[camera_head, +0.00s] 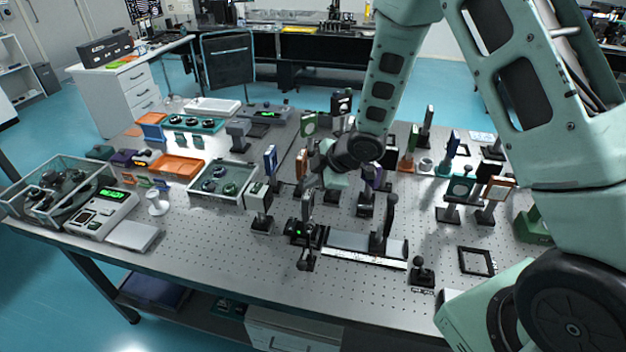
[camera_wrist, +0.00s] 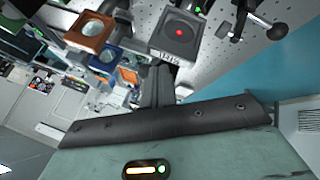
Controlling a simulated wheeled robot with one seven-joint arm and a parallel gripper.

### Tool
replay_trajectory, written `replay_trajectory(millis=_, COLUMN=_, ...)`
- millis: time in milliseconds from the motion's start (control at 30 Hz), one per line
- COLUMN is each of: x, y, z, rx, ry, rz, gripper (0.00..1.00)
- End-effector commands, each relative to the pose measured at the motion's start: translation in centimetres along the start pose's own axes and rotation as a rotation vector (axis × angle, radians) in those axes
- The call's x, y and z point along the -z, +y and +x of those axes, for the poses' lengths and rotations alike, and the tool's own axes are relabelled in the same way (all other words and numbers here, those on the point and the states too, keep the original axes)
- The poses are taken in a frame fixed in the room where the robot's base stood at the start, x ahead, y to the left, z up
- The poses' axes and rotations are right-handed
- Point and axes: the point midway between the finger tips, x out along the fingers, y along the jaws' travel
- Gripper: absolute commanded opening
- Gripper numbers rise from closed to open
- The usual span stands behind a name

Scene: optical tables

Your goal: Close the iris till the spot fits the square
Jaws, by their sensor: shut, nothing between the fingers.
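A grey square-faced block (camera_wrist: 174,34) with a bright red spot (camera_wrist: 179,32) on a dark round area shows at the top middle of the wrist view. I cannot tell whether it is the iris or the target. A white printed label (camera_wrist: 163,58) lies at its near edge. My gripper (camera_wrist: 157,80) points toward this block, its dark fingers together and empty. In the head view my gripper (camera_head: 313,184) hangs low among the upright optics near the table's middle. The iris lever and the square outline cannot be made out.
A rail (camera_head: 365,247) with mounted optics lies in front of my gripper. Posts with optics crowd the table on both sides. An orange-framed optic (camera_wrist: 89,31) stands left of the block in the wrist view. The perforated tabletop (camera_head: 190,256) is clear at the front left.

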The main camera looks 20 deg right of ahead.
Motion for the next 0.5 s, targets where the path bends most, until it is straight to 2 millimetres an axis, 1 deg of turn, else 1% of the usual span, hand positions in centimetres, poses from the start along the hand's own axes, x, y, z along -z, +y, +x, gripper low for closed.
replay_trajectory(millis=133, x=-0.37, y=1.22, z=0.41, rx=-0.001, ry=0.0, rz=0.002, gripper=0.0)
replay_trajectory(millis=500, x=-0.34, y=1.1, z=0.5, rx=0.0, ry=0.0, rz=0.0, gripper=0.0)
